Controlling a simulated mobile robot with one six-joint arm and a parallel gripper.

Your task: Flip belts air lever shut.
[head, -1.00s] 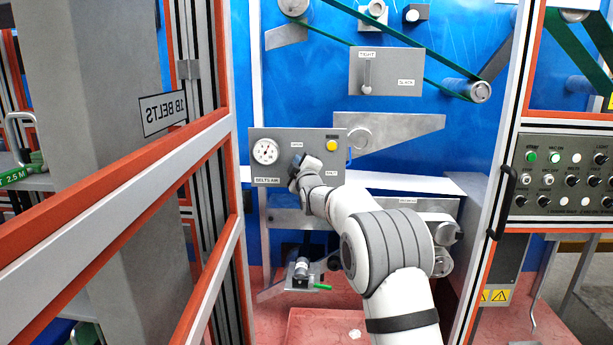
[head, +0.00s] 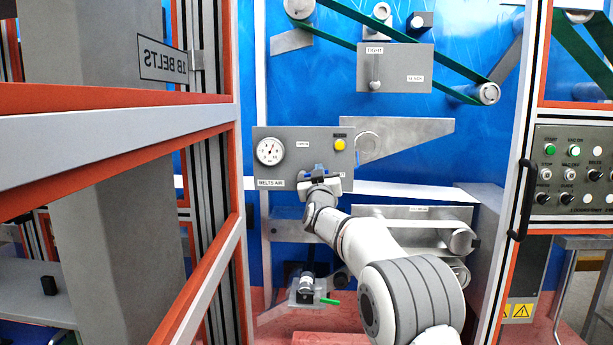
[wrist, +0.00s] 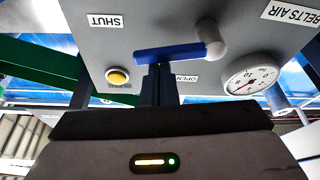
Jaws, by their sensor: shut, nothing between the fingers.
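The BELTS AIR panel (head: 290,148) is grey, with a round gauge (head: 270,151) and a yellow button (head: 340,145). Its blue lever (wrist: 168,55) has a rounded grey end (wrist: 213,40) and lies nearly level across the upside-down wrist view. The OPEN label (wrist: 186,78) is just below the lever there; the SHUT label (wrist: 105,20) is beyond its other end. My gripper (wrist: 158,72) is shut and empty, its fingertips at the lever's near edge, seemingly against it.
A TIGHT/SLACK panel (head: 395,68) with its own lever is above. An orange and grey door frame (head: 110,125) stands close on the left. A control panel (head: 575,172) is on the right. A metal bracket (head: 405,138) juts beside the air panel.

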